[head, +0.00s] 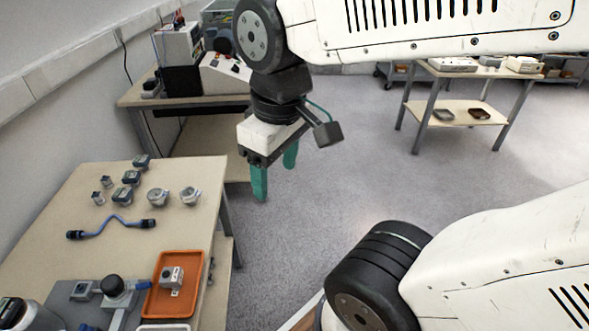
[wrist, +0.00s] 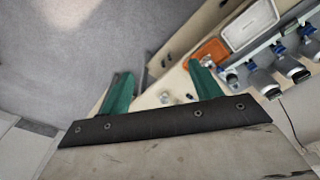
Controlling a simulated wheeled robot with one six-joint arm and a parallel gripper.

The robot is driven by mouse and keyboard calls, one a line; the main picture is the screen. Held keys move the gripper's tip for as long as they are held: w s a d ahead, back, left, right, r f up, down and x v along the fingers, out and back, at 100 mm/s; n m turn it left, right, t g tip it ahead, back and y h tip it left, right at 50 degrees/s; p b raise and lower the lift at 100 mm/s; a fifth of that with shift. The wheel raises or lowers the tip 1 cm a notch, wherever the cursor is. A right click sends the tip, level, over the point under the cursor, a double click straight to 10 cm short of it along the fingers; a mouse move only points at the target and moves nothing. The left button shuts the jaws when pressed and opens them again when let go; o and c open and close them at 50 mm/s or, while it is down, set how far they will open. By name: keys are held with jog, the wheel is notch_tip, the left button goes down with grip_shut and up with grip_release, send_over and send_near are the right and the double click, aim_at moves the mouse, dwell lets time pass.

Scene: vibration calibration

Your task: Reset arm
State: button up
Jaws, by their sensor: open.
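My gripper (head: 275,178) hangs from my arm in the upper middle of the head view, with its two green fingers pointing down. The fingers are apart and nothing is between them. It is over the floor, to the right of the near table (head: 60,205), and touches nothing. In the wrist view my gripper (wrist: 160,88) shows its two green fingers spread, with the floor and part of the table beyond them.
An orange tray (head: 195,258) holding a small grey device (head: 171,279) lies on the near table. A blue cable (head: 110,226) and several small gauges lie behind it. A bench with instruments (head: 190,98) stands at the back left. A shelf table (head: 470,100) stands at the back right. The middle floor is clear.

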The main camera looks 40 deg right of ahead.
jog(key=s+m, duration=0.2)
jog(key=s+d+m, duration=0.1)
jog(key=shift+d+r, duration=0.1)
jog(key=shift+r, duration=0.15)
dwell(0.9)
